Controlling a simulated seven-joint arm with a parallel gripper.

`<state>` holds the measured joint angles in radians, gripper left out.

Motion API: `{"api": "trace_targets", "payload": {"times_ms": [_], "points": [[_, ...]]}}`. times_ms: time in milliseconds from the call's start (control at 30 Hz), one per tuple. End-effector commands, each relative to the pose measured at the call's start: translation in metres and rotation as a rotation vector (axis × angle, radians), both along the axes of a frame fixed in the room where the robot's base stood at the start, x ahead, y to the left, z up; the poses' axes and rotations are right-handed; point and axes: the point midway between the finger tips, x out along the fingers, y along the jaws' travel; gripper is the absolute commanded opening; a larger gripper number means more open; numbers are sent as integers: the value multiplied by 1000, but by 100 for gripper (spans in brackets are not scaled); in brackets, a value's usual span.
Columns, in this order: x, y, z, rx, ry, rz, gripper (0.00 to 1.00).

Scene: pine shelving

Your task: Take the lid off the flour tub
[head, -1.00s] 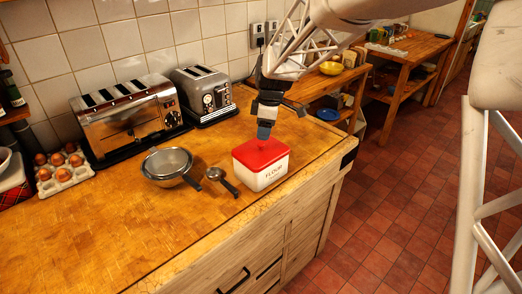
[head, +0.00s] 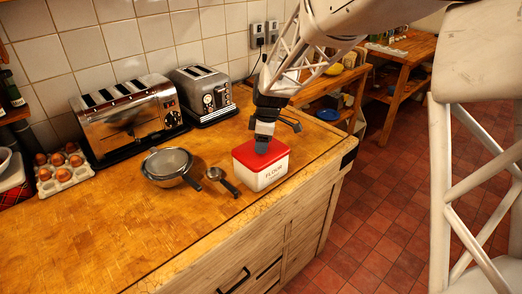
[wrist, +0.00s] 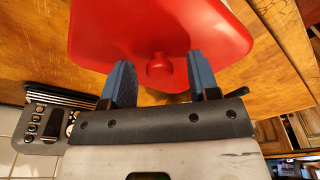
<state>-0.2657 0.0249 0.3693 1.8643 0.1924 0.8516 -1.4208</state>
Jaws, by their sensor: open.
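The white flour tub (head: 264,178) stands on the wooden counter near its right end, with its red lid (head: 273,160) on top. In the wrist view the red lid (wrist: 215,30) fills the upper middle, and its round red knob (wrist: 160,68) shows between my two fingers. My gripper (head: 262,147) points down at the lid in the head view, where it hides the knob. In the wrist view my gripper (wrist: 160,72) is open, with one blue finger on each side of the knob and a gap at both sides.
A sieve (head: 167,161) and a small scoop (head: 216,174) lie left of the tub. Two toasters, the long one (head: 130,115) and the smaller one (head: 205,95), stand along the tiled wall. An egg tray (head: 64,174) is at far left. The front-left counter is clear.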

Motion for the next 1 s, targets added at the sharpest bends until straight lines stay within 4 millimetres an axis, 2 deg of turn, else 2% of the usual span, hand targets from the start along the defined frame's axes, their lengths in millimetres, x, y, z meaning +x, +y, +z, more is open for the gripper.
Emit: {"api": "trace_targets", "payload": {"times_ms": [267,600,1000], "points": [[0,0,0,0,0,0,54],[0,0,0,0,0,0,3],[0,0,5,0,-1,0,3]]}}
